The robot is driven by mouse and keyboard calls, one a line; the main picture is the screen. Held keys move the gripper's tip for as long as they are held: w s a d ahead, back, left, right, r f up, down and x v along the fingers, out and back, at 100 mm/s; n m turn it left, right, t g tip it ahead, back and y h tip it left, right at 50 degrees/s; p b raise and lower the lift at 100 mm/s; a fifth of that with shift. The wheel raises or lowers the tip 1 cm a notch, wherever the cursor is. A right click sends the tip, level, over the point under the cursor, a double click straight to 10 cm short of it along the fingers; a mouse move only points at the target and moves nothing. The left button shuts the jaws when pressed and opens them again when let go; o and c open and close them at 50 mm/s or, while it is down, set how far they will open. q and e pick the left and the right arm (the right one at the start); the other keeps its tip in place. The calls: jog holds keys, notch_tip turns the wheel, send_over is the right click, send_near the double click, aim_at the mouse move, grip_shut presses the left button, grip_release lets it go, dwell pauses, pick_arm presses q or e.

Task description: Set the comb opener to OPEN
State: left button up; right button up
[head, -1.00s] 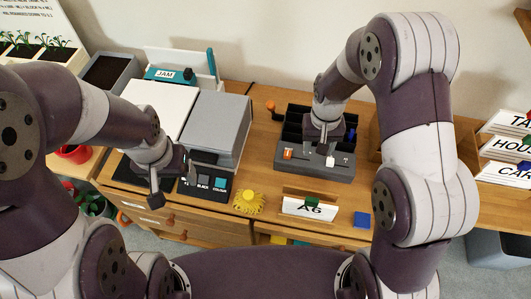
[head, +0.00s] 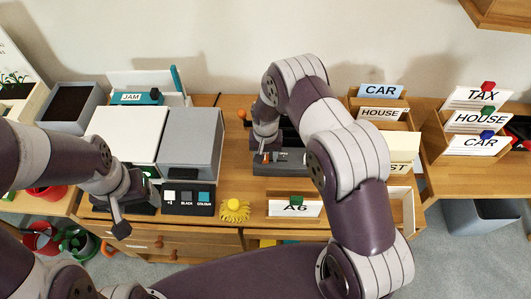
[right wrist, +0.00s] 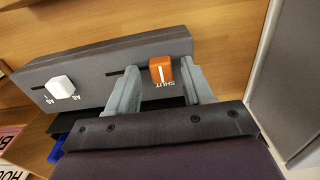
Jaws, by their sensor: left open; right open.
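The comb opener is a dark grey box (head: 295,166) with an orange knob (head: 266,157) at its left part in the head view. In the right wrist view the orange knob (right wrist: 161,69) sits at the right end of its slot, beside the word SHUT. A white knob (right wrist: 60,87) is on the same box, to the left. My right gripper (right wrist: 161,90) is open, its two fingers on either side of the orange knob, apparently not clamped on it. My left gripper (head: 119,215) is open and empty, at the left by the printer's front.
The printer (head: 187,145) with its button panel stands left of the comb opener. A yellow spiky thing (head: 235,210) and an A6 card (head: 295,209) lie in front. Card racks (head: 478,120) stand at the right.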

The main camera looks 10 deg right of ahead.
aim_at(285, 161)
pick_arm(q)
jog(key=shift+a, duration=0.1)
pick_arm(e)
jog(key=shift+a+f, duration=0.1)
jog(key=shift+c, duration=0.6)
grip_shut()
jog(key=d, duration=0.2)
jog(key=s+d, duration=0.1)
jog(key=d, duration=0.3)
jog(key=shift+s, duration=0.35)
jog(key=shift+o, duration=0.6)
grip_release()
jog(key=shift+d, duration=0.25)
pick_arm(q)
jog(key=shift+f+b, duration=0.8)
pick_arm(e)
notch_tip(285, 161, up, 13)
